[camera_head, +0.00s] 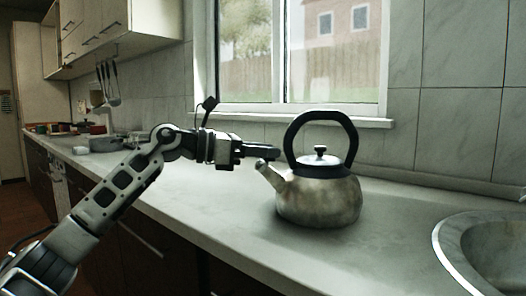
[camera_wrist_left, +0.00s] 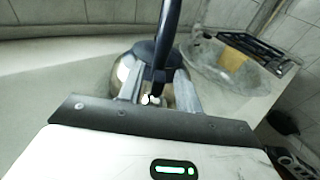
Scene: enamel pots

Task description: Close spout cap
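A worn metal kettle (camera_head: 318,202) with a black arched handle (camera_head: 288,135) and a dark-knobbed lid (camera_head: 319,160) stands upright on the counter. Its spout (camera_head: 272,177) points up and left, toward my left arm. The spout's pale end (camera_head: 261,164) is where the cap sits; the cap's angle is too small to tell. My left gripper (camera_head: 276,152) is level, just above the spout end, with its fingers toward the handle. In the left wrist view its fingers (camera_wrist_left: 158,92) are apart, with the small bright spout end (camera_wrist_left: 152,99) between them and the dark handle (camera_wrist_left: 163,45) beyond. My right gripper is out of view.
The pale counter (camera_head: 400,210) is clear around the kettle. A round metal sink (camera_head: 447,255) lies at the right. A window (camera_head: 300,60) and tiled wall are behind. Pots (camera_head: 105,143) and other items stand far left under the wall cabinets.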

